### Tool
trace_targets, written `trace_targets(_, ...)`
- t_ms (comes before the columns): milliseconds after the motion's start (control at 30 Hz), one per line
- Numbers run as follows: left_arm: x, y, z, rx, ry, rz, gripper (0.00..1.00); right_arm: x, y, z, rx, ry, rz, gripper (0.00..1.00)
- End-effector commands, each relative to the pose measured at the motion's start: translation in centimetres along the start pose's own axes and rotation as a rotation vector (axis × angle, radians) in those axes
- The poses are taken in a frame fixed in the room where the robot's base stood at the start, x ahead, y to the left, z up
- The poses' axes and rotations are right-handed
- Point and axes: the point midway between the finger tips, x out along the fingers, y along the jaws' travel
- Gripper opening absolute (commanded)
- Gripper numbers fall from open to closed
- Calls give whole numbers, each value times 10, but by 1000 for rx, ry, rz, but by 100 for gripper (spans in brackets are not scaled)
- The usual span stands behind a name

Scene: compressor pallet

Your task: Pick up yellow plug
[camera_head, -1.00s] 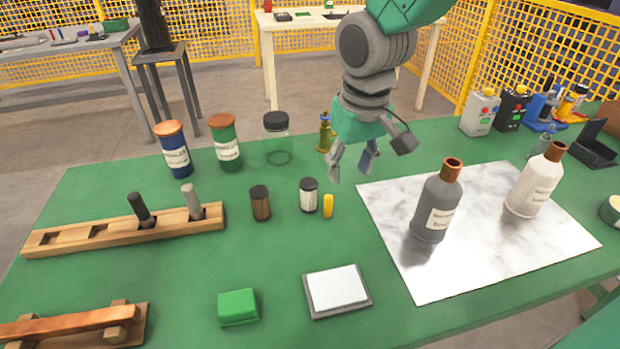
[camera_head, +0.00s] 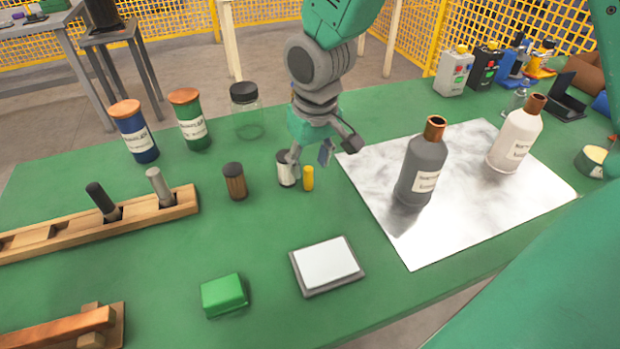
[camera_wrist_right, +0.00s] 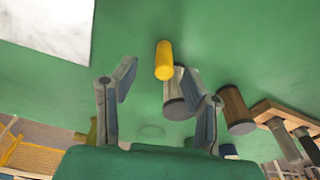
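The yellow plug (camera_head: 308,179) is a small upright cylinder on the green table, just right of a small white-labelled jar (camera_head: 285,170). My right gripper (camera_head: 308,160) is open, with its fingers spread close above and behind the plug and jar. In the right wrist view the plug (camera_wrist_right: 164,60) stands beyond the fingertips, roughly between them, and the gripper (camera_wrist_right: 158,88) holds nothing. The jar also shows there (camera_wrist_right: 178,95), close to one finger. My left gripper is not in view.
A brown jar (camera_head: 235,182) stands left of the white-labelled jar. A grey bottle (camera_head: 421,165) and a white bottle (camera_head: 514,138) stand on a marble sheet (camera_head: 470,215) to the right. A scale-like pad (camera_head: 327,265) and a green block (camera_head: 224,295) lie in front.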

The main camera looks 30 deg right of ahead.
Motion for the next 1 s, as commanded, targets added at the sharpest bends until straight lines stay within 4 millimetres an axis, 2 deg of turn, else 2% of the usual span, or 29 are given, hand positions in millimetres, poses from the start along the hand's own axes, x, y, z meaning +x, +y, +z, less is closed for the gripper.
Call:
trace_targets(100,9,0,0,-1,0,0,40,22,0,2,-2,-4,0,40)
trace_targets(233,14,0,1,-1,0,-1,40,41,1,3,-1,-3,-2,40)
trace_targets(467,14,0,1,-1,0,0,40,43,3,3,0,-1,-4,40)
trace_targets(500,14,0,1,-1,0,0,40,43,3,3,-1,-1,-4,36)
trace_targets(567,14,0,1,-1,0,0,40,43,2,2,0,-1,-3,15)
trace_targets(600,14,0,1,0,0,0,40,43,2,2,0,-1,-2,1)
trace_targets(1000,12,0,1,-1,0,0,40,38,1,1,-1,0,-2,1)
